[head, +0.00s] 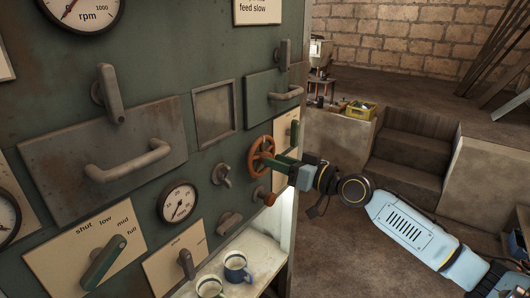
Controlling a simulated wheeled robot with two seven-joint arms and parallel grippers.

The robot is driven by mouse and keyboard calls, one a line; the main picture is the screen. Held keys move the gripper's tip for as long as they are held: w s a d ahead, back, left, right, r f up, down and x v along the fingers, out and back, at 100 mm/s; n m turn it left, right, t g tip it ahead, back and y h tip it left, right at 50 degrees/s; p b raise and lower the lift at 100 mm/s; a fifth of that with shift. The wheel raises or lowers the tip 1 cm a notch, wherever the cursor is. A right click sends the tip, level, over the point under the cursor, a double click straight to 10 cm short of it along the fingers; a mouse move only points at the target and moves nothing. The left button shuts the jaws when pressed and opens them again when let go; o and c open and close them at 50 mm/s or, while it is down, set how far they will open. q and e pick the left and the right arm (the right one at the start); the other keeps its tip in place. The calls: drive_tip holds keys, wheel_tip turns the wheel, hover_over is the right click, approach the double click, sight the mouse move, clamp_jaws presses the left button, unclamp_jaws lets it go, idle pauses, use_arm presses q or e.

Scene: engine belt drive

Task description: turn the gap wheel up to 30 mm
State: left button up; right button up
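A rust-orange handwheel (256,147) with spokes stands on the green machine panel, right of the middle in the head view. It is the only spoked wheel in view; no gap label or millimetre scale is readable beside it. My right gripper (279,164) reaches in from the right, its dark green fingers at the wheel's right side. The fingers overlap the rim in the picture. I cannot tell whether they grip it, touch it or stand just in front. My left gripper is not in view.
Two mugs, one blue (236,268), stand on a pale shelf (262,253) below. A round gauge (178,203) and levers fill the panel's left.

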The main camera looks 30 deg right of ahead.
sight(261, 156)
drive_tip(key=shift+p+x, duration=0.4)
drive_tip(key=shift+x, duration=1.9)
drive_tip(key=shift+c, duration=0.3)
drive_tip(key=c, duration=0.6)
drive_tip(key=shift+c, duration=0.2)
